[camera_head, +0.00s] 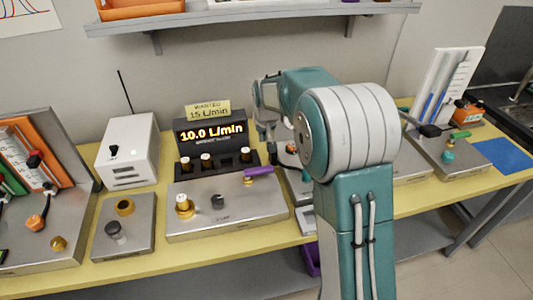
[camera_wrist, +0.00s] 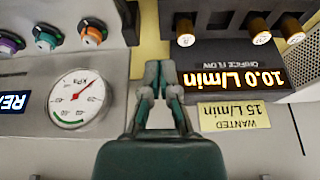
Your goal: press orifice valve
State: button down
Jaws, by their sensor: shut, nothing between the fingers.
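The orifice flow display (camera_head: 211,133) reads 10.0 L/min, with a yellow tag (camera_head: 208,110) above it reading WANTED 15 L/min. Both also show in the wrist view, the display (camera_wrist: 232,78) at the right. In front of the display is a steel panel (camera_head: 200,222) with a brass knob, a dark knob and a purple-handled valve (camera_head: 258,172). I cannot tell which part is the orifice valve. My gripper (camera_wrist: 160,68) is shut and empty, pointing between the display and a gauge panel, touching neither as far as I can see.
A round pressure gauge (camera_wrist: 78,97) and several coloured knobs are on the panel at the left of the wrist view. Three white-tipped knobs (camera_head: 206,161) stand below the display. A white box (camera_head: 128,151) stands left of it. My arm hides the bench's middle right.

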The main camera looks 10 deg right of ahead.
aim_at(259, 173)
jog(key=x, duration=1)
jog(key=shift+a+f, duration=0.1)
jog(key=shift+a, duration=0.1)
jog(key=s, duration=0.3)
jog(key=shift+s, duration=0.6)
